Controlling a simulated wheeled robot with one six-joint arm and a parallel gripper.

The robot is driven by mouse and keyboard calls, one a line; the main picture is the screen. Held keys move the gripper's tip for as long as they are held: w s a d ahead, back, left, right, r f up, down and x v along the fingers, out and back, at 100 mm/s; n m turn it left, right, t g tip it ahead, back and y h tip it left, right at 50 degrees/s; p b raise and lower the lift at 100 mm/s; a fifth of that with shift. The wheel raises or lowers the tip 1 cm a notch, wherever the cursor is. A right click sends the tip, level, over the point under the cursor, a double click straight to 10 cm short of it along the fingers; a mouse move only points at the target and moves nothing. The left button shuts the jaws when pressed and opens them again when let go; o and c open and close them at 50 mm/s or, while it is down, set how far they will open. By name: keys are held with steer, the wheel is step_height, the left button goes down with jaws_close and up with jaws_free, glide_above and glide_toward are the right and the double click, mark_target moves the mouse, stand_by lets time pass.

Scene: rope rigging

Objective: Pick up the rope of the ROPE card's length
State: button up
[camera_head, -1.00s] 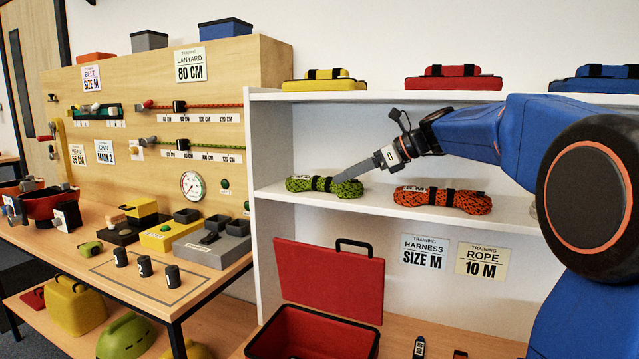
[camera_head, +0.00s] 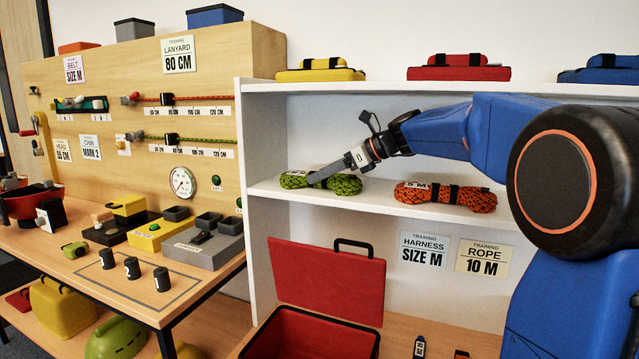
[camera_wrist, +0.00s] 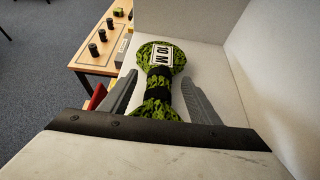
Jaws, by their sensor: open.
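The ROPE card (camera_head: 482,259) below the shelf reads 10 M. A green rope bundle (camera_head: 345,184) with black bands lies on the left of the white shelf. In the wrist view the green rope (camera_wrist: 158,98) carries a 10 M tag (camera_wrist: 162,55). My gripper (camera_head: 315,180) reaches down to this bundle from the right. In the wrist view my gripper (camera_wrist: 158,95) is open, with one finger on each side of the green rope's banded middle. I cannot tell whether the fingers touch it. An orange rope bundle (camera_head: 470,198), tagged 5 M, lies to the right on the same shelf.
The white shelf (camera_head: 375,202) has a side wall at its left and a board above. Yellow (camera_head: 320,75), red (camera_head: 458,73) and blue packs stand on top. An open red case (camera_head: 325,280) is below. A wooden bench (camera_head: 90,270) with tools stands left.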

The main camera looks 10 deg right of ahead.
steer(key=shift+x, duration=0.75)
steer(key=c, duration=1.4)
jaws_close()
steer(key=shift+r, duration=0.15)
